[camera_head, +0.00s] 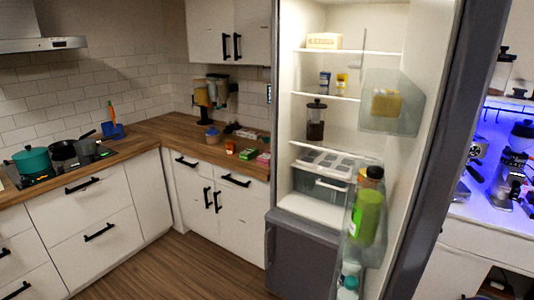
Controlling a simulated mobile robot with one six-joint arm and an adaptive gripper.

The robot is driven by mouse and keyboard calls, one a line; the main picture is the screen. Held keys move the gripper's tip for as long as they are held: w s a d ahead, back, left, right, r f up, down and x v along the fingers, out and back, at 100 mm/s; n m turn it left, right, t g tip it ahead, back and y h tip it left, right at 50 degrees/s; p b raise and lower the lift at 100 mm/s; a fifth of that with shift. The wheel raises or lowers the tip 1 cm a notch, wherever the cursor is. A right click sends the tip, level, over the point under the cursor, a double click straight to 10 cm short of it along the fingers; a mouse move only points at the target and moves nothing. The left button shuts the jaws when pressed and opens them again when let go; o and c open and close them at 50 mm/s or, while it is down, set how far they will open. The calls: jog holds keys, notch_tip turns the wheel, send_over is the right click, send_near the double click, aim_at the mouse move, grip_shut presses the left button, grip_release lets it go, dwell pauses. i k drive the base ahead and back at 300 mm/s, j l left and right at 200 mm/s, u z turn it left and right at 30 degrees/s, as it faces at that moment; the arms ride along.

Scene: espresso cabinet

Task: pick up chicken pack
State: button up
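I cannot tell for certain which thing is the chicken pack. Several small packs lie on the wooden counter left of the fridge: a green pack (247,153), a pink pack (263,158) and a small red-orange item (230,147). Their labels are too small to read. In the open fridge, a pale yellow block (324,41) sits on the top shelf, and small blue (325,82) and yellow (342,83) packs stand on the shelf below. A yellowish box (386,103) sits in the upper door bin. My gripper is not in view.
The fridge door (440,150) stands open at the right, with a green bottle (367,215) in its bin. A dark jar (316,120) and a drawer (322,188) are inside the fridge. A teal pot (32,160) stands on the stove. The wooden floor (180,265) is clear.

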aim_at(264, 159)
jog(key=i+j+z, duration=0.1)
jog(key=i+j, duration=0.25)
jog(key=j, duration=0.3)
jog(key=i+j+z, duration=0.15)
jog(key=j, duration=0.2)
jog(key=i+j+z, duration=0.15)
jog(key=i+j, duration=0.4)
jog(key=i, duration=0.4)
jog(key=i+j+z, duration=0.15)
jog(key=i+j, duration=0.45)
jog(key=i, duration=0.3)
jog(key=i+j+z, duration=0.15)
jog(key=i+j, duration=0.6)
jog(key=i, duration=0.15)
